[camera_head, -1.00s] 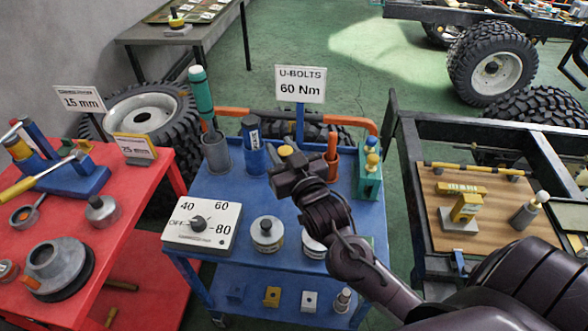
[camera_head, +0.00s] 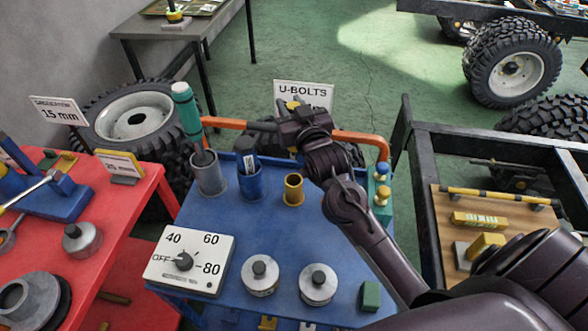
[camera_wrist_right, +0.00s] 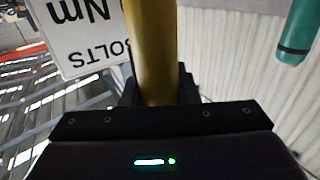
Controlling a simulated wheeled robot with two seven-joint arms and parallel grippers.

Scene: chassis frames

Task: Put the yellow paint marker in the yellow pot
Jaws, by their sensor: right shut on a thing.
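The yellow pot (camera_head: 293,191) stands upright on the blue cart top, between a blue pot (camera_head: 251,184) and my right arm. Its dark opening shows and no marker stands in it. My right gripper (camera_head: 297,110) is in front of the U-BOLTS sign, appearing above the pot in the head view. It is shut on the yellow paint marker, which shows as a yellow shaft in the right wrist view (camera_wrist_right: 152,55). In the head view only a bit of yellow (camera_head: 293,104) shows at the jaws. My left gripper is out of view.
A grey pot (camera_head: 208,178) holds a green marker (camera_head: 188,112); the blue pot holds a dark blue one. An orange rail (camera_head: 362,139) and the sign (camera_head: 304,93) edge the back. A dial box (camera_head: 190,262) and two round metal weights are nearer. My arm covers the cart's right part.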

